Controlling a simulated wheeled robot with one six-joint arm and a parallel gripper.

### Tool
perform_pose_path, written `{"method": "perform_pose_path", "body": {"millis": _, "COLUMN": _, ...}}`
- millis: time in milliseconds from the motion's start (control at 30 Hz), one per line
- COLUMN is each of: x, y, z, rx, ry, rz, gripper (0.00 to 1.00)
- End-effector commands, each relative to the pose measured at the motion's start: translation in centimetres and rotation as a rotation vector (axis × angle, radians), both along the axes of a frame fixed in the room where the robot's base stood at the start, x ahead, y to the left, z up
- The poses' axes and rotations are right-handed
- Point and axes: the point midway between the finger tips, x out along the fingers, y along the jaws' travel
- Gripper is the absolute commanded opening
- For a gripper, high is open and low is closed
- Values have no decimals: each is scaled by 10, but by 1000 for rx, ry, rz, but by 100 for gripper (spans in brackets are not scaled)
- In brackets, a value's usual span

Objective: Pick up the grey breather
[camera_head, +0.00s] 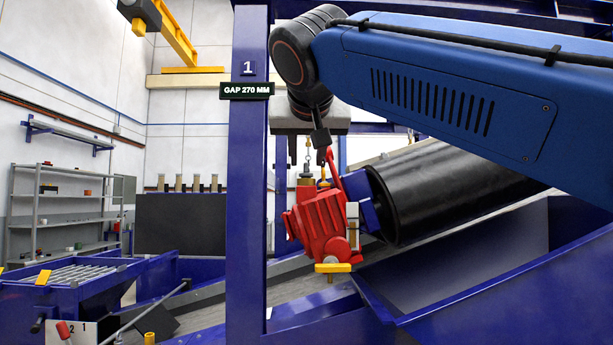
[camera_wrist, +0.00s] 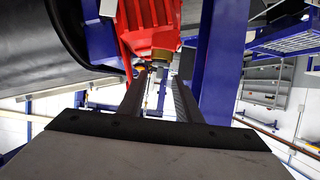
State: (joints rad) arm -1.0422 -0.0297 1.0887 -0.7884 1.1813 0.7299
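A red gearbox (camera_head: 318,222) hangs beside the black drum in the head view; its red ribbed body (camera_wrist: 150,22) fills the top middle of the wrist view. A small greyish fitting (camera_head: 306,180) sits on top of the gearbox; I cannot tell for sure whether it is the grey breather. A brass-coloured round part (camera_wrist: 162,54) shows at the gearbox in the wrist view. My gripper (camera_wrist: 158,80) has its two dark fingers apart, pointing toward the gearbox, with small unclear parts seen through the gap. In the head view my gripper (camera_head: 320,138) is above the gearbox, small and dark.
The black drum (camera_head: 455,190) is close on the right. A blue post (camera_head: 247,190) with a "GAP 270 MM" sign stands left of the gearbox. A blue-edged chute (camera_head: 490,265) lies below right. Shelves (camera_head: 65,215) stand far left.

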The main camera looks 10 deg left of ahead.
Motion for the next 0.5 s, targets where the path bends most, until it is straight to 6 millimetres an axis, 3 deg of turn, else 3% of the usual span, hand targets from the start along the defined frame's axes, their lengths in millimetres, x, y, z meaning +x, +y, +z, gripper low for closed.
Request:
{"method": "perform_pose_path", "body": {"millis": 200, "x": 32, "y": 7, "z": -14, "rx": -1, "ry": 1, "rz": -2, "gripper": 31}}
{"method": "perform_pose_path", "body": {"millis": 500, "x": 47, "y": 11, "z": -19, "rx": 0, "ry": 0, "rz": -1, "gripper": 31}}
